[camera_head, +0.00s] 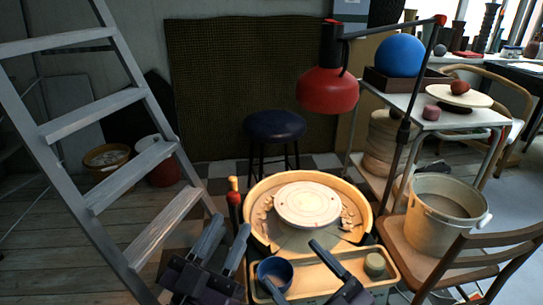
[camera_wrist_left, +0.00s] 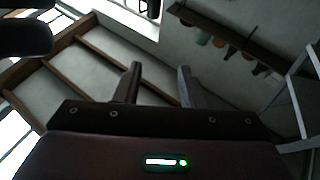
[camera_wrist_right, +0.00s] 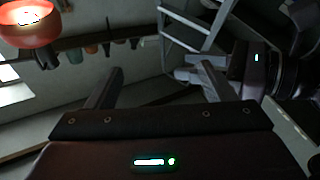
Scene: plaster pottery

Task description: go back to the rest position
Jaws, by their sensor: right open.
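My left gripper (camera_head: 229,225) is in the lower left-middle of the head view, left of the pottery wheel; its two fingers stand apart with nothing between them. The left wrist view also shows its fingers (camera_wrist_left: 160,75) apart and empty. My right gripper (camera_head: 291,262) is at the bottom middle of the head view, over the front tray of the wheel. Its fingers are spread wide. In the right wrist view its fingers (camera_wrist_right: 158,80) are apart with nothing held. The blue cup (camera_head: 274,269) shows just behind one right finger, partly hidden; contact cannot be told.
The pottery wheel (camera_head: 308,203) with clay scraps stands ahead. A bucket (camera_head: 446,212) stands on a chair at right. A ladder (camera_head: 120,103) is at left. A red lamp (camera_head: 327,91) hangs above. A stool (camera_head: 275,126) stands behind.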

